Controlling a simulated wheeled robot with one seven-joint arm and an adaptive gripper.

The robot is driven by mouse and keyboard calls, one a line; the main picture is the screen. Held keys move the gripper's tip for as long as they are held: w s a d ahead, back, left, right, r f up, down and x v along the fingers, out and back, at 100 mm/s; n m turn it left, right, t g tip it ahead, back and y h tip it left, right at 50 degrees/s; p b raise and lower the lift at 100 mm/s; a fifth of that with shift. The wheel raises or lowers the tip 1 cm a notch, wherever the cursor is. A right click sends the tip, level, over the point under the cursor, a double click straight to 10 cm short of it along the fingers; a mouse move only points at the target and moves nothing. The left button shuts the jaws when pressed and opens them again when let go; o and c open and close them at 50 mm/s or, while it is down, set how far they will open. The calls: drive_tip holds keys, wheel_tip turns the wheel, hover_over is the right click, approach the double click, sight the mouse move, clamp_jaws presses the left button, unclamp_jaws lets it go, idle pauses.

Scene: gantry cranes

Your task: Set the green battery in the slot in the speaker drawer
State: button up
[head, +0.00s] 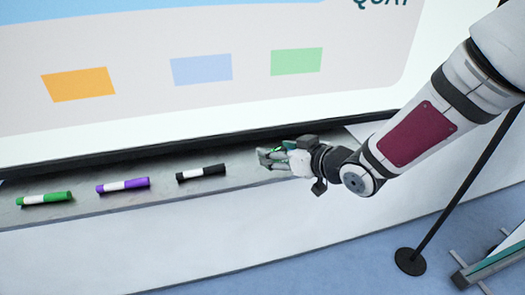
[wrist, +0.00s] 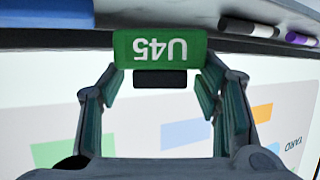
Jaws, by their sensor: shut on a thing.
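A green block marked "U45" (wrist: 160,47), whose colour fits the green battery, sits between the fingertips of my gripper (wrist: 159,72) in the wrist view. A small dark piece shows just below its label. In the head view my gripper (head: 266,158) is at the whiteboard ledge, right of the markers, with a little green showing at its fingers. It is shut on the green block. I cannot tell whether the block touches the ledge. No speaker, drawer or slot shows in either view.
The grey ledge (head: 100,196) runs under a large board (head: 140,120). A green marker (head: 44,199), a purple marker (head: 123,185) and a black marker (head: 201,172) lie on it. A blue thing (wrist: 45,12) shows in the wrist view. A black post base (head: 410,261) stands at right.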

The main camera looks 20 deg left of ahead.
drive_tip(key=w+a, duration=0.4)
drive_tip(key=shift+w+a+f, duration=0.3)
drive_tip(key=shift+w+a, duration=0.05)
drive_tip(key=shift+w, duration=0.05)
drive_tip(key=shift+f, duration=1.75)
drive_tip(key=shift+w+f, duration=0.1)
drive_tip(key=shift+f, duration=0.1)
drive_tip(key=o, duration=1.2)
drive_tip(key=shift+o, duration=0.5)
drive_tip(key=shift+r, duration=0.15)
drive_tip(key=v, duration=1.2)
drive_tip(key=shift+p, duration=0.3)
